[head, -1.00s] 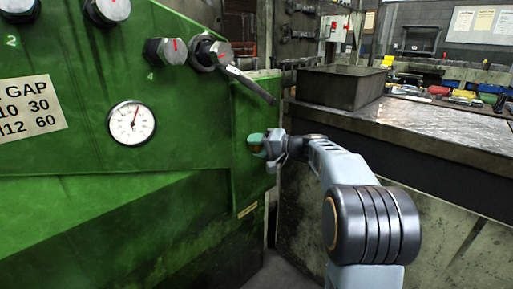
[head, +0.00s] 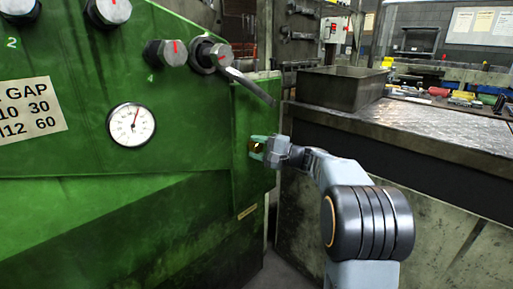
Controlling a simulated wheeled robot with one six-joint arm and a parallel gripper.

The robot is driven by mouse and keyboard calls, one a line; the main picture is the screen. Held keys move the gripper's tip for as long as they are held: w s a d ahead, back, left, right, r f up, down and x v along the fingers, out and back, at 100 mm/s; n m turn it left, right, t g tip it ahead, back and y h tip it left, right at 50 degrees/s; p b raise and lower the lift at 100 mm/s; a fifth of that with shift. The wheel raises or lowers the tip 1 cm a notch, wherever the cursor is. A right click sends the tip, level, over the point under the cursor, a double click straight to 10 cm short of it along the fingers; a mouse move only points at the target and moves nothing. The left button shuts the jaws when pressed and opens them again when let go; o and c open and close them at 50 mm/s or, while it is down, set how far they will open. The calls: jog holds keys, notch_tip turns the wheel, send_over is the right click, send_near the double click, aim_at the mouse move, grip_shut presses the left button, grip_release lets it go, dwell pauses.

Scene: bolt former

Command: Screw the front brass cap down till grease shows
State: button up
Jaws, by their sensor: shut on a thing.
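My gripper (head: 257,147) is at the right end of the green machine (head: 190,195), with its pale green fingers shut on a small brass cap (head: 255,147) on the machine's side panel. The cap shows as a small brownish patch between the fingers; most of it is hidden. It is too small to tell whether grease shows. My arm reaches in from the lower right.
A wrench (head: 248,86) sits on the rightmost bolt head, its handle slanting down above my gripper. A round dial (head: 131,124) and a gap label (head: 30,110) are on the green face. A metal bench (head: 420,130) with an open grey bin (head: 341,87) stands right.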

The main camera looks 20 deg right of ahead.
dwell(0.4)
jog(key=o, duration=0.9)
jog(key=shift+o, duration=0.2)
jog(key=p+v, duration=0.2)
jog(key=v, duration=1.1)
jog(key=shift+s+d, duration=0.3)
